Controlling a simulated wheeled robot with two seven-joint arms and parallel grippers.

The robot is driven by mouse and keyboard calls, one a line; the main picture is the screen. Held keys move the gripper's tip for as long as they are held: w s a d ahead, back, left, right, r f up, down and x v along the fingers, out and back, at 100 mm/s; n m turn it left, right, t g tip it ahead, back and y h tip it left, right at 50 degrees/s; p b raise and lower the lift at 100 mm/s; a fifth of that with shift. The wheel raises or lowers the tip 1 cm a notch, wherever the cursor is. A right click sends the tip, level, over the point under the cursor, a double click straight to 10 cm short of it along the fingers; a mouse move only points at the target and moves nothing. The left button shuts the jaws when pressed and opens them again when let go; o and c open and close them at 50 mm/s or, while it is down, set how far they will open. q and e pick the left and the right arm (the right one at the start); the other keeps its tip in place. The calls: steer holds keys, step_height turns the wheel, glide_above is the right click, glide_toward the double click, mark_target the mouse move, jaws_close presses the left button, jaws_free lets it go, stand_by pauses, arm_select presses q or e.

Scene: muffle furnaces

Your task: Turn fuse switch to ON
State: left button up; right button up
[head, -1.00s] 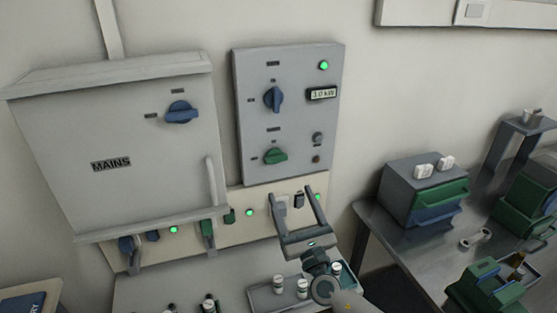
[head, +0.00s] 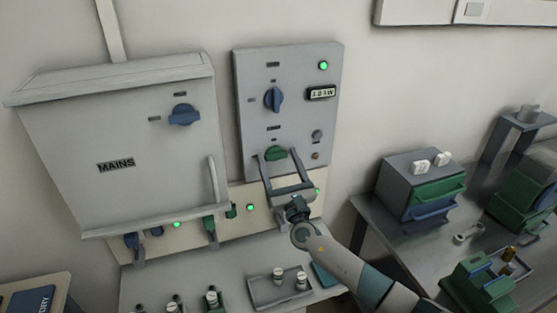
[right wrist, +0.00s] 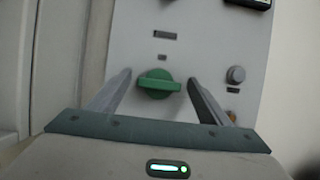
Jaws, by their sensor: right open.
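A green rotary knob (head: 276,153) sits low on the grey wall panel (head: 247,128), below a blue rotary knob (head: 274,99). Its handle lies roughly level. My right gripper (head: 279,158) is open, with its fingers pointing up at the panel on either side of the green knob. In the right wrist view the green knob (right wrist: 158,84) shows between the two open fingers (right wrist: 160,88), with a gap on each side. I cannot read the small labels, so which knob is the fuse switch is not clear. My left gripper is out of view.
The MAINS cabinet (head: 122,165) with a blue knob (head: 184,115) and a vertical handle (head: 213,182) stands left of the panel. Below are switches with green lamps and a tray (head: 262,296) with vials. A side table (head: 395,232) at right holds drawer boxes (head: 412,180).

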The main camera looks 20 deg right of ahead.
steer(key=shift+c, duration=0.4)
steer(key=c, duration=1)
steer(key=shift+o, duration=0.2)
